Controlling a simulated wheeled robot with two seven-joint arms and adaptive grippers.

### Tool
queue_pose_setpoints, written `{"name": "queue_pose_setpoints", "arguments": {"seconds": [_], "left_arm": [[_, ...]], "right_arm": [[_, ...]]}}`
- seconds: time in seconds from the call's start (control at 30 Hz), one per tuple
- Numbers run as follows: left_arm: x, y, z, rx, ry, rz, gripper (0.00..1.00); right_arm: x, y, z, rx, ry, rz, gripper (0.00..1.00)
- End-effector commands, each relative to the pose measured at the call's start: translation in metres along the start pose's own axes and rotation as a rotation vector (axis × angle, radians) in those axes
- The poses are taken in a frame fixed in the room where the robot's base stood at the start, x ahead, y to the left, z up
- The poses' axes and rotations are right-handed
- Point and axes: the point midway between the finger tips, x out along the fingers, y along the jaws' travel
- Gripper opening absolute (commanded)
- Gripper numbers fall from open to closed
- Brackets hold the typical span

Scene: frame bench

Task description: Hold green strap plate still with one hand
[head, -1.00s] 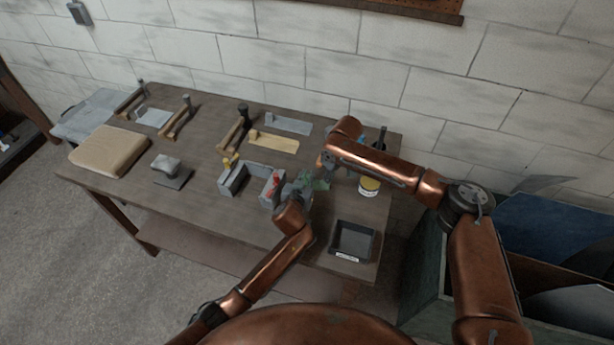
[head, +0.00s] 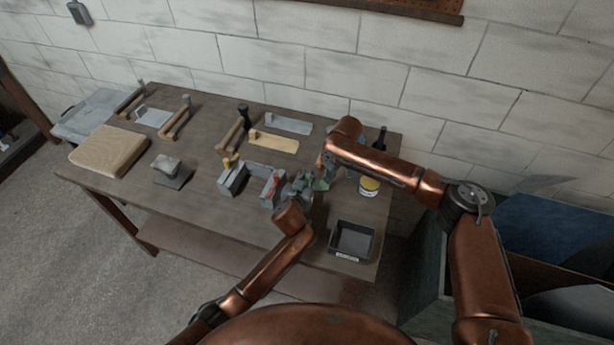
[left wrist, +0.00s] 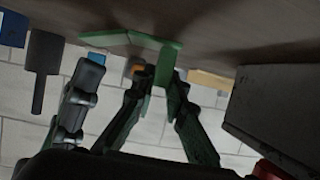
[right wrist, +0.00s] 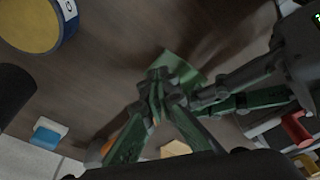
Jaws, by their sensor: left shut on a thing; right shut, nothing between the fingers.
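The green strap plate (head: 320,184) is at the right part of the bench, partly hidden by my grippers. In the left wrist view the plate (left wrist: 166,62) has a bent, upright flap, and my left gripper (left wrist: 158,78) is shut on that flap. In the right wrist view the plate (right wrist: 184,64) shows behind the fingers. My right gripper (right wrist: 157,85) is shut and empty, its tips close in front of the plate; I cannot tell whether they touch it. In the head view my left gripper (head: 302,188) and right gripper (head: 324,168) are close together.
A grey fixture with red and yellow handles (head: 232,182) stands just left of the grippers. A yellow-topped tin (head: 369,186) is to the right, with a dark bottle (head: 380,138) behind. A black tray (head: 373,242) sits at the front right. The bench's front middle is clear.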

Motion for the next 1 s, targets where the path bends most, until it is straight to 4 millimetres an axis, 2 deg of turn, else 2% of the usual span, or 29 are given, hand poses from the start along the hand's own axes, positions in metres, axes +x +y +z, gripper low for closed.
{"name": "queue_pose_setpoints", "arguments": {"seconds": [1.0], "left_arm": [[0.000, 0.000, 0.000, 0.000, 0.000, 0.000, 0.00]], "right_arm": [[0.012, 0.000, 0.002, 0.001, 0.000, 0.000, 0.00]]}}
